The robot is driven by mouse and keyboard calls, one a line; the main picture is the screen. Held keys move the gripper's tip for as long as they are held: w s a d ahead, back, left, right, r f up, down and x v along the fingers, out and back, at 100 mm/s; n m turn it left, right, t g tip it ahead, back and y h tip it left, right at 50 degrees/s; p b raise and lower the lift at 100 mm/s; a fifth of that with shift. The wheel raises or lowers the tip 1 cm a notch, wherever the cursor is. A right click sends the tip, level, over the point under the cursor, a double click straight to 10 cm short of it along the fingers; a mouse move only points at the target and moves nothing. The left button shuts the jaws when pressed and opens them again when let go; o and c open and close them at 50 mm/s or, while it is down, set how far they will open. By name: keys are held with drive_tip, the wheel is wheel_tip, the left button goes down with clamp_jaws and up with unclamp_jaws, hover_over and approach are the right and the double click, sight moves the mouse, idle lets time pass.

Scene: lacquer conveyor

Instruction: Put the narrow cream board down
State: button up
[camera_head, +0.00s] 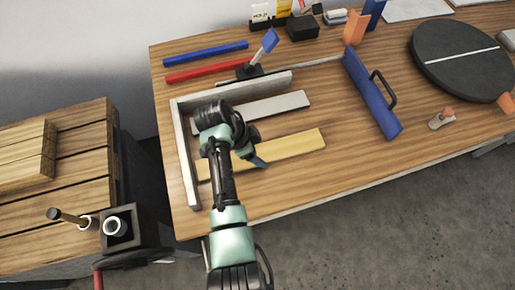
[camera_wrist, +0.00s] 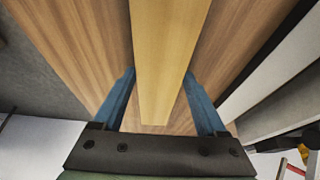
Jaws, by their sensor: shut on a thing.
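The narrow cream board (camera_head: 295,144) is a long, pale yellow strip. It lies across the left part of the wooden table, inside an L-shaped fence. My gripper (camera_head: 253,158) is above it, left of its middle, and hides part of it. In the wrist view the cream board (camera_wrist: 165,50) runs between my blue fingers (camera_wrist: 160,78), which meet its two long edges. My gripper is shut on the board. I cannot tell whether the board's underside touches the table.
A pale grey fence (camera_head: 188,165) borders the left and back. A light grey board (camera_head: 285,105) lies just behind the cream one. A blue bar with a handle (camera_head: 370,95) stands to the right, and a dark turntable (camera_head: 460,65) beyond. Table (camera_head: 300,185) is bare in front.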

drive_tip(key=shift+f, duration=0.1)
drive_tip(key=o, duration=1.6)
drive_tip(key=shift+c, duration=0.2)
